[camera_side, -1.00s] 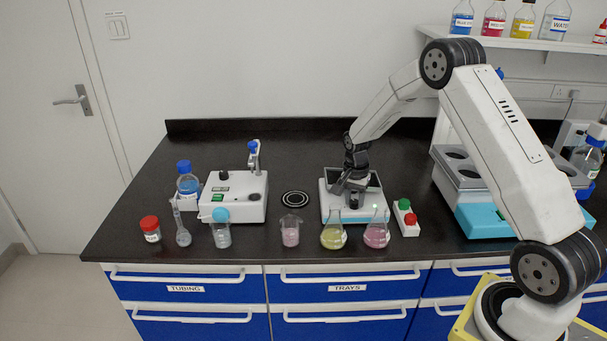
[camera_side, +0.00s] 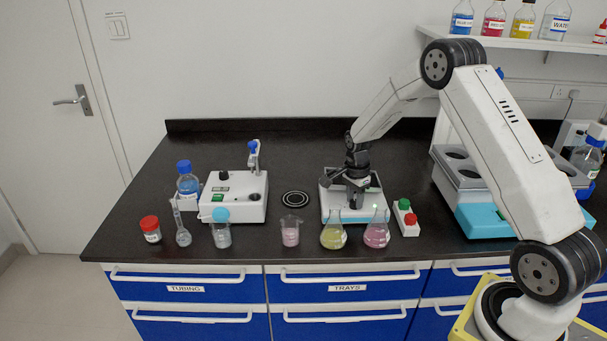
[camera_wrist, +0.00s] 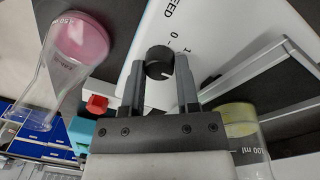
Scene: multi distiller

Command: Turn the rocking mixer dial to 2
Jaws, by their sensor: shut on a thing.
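The rocking mixer (camera_side: 329,207) is a white box on the black bench, below my arm in the side view. Its white panel (camera_wrist: 215,25) fills the upper middle of the wrist view, with printed letters "EED" and the marks 0 and 1. The black round dial (camera_wrist: 159,60) sits between my two fingers, with a short pale line on its face. My gripper (camera_side: 357,200) points down over the mixer's front part and is shut on the dial. The fingers stand on either side of the dial. Any mark for 2 is hidden or out of view.
A yellow flask (camera_side: 333,236) and a pink flask (camera_side: 376,235) stand close in front of the mixer. A box with green and red buttons (camera_side: 407,222) is just right. A pink beaker (camera_side: 290,232) stands left. A round black pad (camera_side: 296,199) lies left of the mixer.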

